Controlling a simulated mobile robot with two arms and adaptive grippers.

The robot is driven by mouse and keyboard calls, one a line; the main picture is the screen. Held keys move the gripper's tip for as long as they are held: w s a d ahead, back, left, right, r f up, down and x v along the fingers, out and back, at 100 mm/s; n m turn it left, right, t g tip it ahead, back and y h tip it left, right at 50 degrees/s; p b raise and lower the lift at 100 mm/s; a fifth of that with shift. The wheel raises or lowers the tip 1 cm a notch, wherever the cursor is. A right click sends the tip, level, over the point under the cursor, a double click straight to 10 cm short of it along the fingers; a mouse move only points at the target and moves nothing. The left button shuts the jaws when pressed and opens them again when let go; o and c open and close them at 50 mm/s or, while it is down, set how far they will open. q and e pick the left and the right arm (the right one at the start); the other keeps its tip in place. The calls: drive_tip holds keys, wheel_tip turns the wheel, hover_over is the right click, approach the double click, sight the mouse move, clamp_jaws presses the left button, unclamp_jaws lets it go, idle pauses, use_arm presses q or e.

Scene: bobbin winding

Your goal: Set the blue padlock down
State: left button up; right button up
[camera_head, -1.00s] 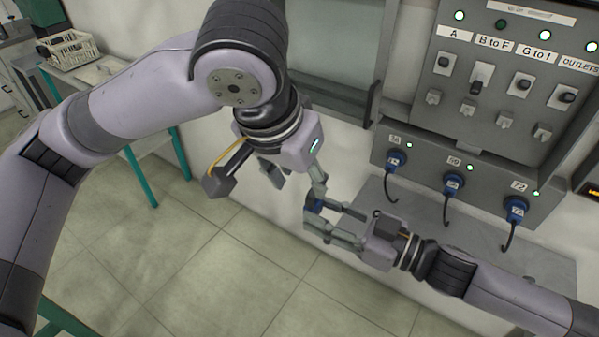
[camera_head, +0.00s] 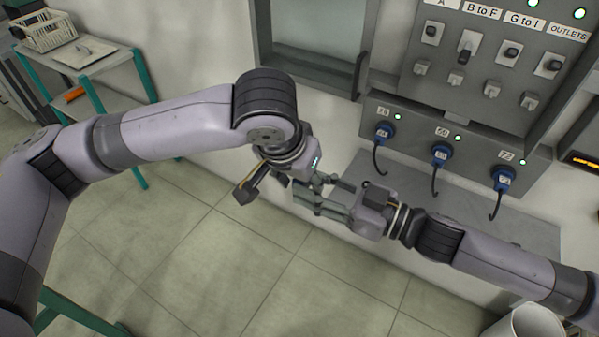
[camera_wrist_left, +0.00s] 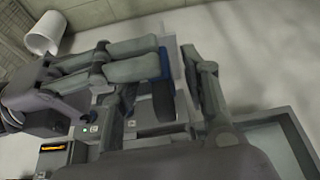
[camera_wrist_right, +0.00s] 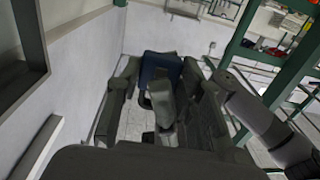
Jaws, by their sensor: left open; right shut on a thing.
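The blue padlock shows in the left wrist view (camera_wrist_left: 166,66) and in the right wrist view (camera_wrist_right: 160,66). My right gripper (camera_head: 318,198) is shut on it and holds it in the air in front of the wall panel. My left gripper (camera_head: 306,182) is open, close against the right gripper's fingers. In the left wrist view the padlock lies between the left gripper's spread fingers (camera_wrist_left: 165,90). I cannot tell whether they touch it. In the head view the grippers mostly hide the padlock.
A grey panel (camera_head: 440,125) carries switches and several lit lamps, with blue plugs (camera_head: 440,154) below. A grey shelf (camera_head: 530,232) juts out under it. A green-legged table (camera_head: 118,60) with a white basket (camera_head: 48,32) stands at left. A white bin (camera_head: 527,322) is at lower right. Open floor lies below.

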use_arm(q)
drive_tip(key=shift+c, duration=0.2)
drive_tip(key=shift+s+d, duration=0.1)
clamp_jaws()
use_arm(e)
drive_tip(key=o, duration=1.4)
